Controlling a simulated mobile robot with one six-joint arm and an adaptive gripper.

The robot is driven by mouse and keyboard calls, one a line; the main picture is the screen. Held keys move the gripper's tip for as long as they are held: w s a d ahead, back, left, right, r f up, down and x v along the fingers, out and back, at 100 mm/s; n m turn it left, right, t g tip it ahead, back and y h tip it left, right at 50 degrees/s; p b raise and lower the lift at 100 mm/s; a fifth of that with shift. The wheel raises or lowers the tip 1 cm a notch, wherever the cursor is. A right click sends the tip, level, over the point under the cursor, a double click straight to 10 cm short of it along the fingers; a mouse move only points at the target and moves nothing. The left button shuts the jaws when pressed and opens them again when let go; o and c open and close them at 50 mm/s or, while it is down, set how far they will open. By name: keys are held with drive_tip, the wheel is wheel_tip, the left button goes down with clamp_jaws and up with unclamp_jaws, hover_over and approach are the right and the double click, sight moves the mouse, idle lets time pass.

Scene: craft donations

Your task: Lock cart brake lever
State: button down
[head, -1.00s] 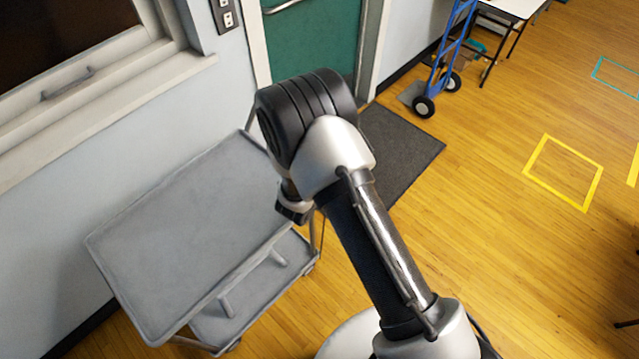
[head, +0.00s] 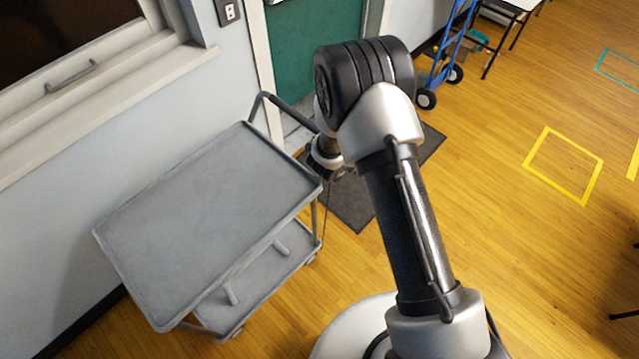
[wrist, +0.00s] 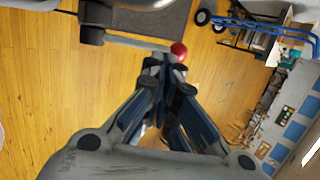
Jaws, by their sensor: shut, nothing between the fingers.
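The grey cart (head: 200,215) stands against the wall in the head view, with a top tray, a lower shelf and a push handle at its far end. In the wrist view a grey brake lever (wrist: 135,42) ends in a red ball knob (wrist: 179,49). My gripper (wrist: 165,64) is shut and empty, its fingertips just beside the knob; I cannot tell if they touch it. In the head view my arm hides the knob and most of the gripper, which is by the cart's handle end.
A dark floor mat (head: 350,205) lies beyond the cart, before the green door (head: 310,45). A blue hand truck (head: 447,55) and a white table (head: 515,5) stand at the back right. Yellow tape (head: 590,192) marks the floor at right, where there is free room.

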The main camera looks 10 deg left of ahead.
drive_tip(key=shift+w+d+f+g+y, duration=0.3)
drive_tip(key=shift+w+d+f, duration=0.4)
drive_tip(key=shift+w, duration=0.15)
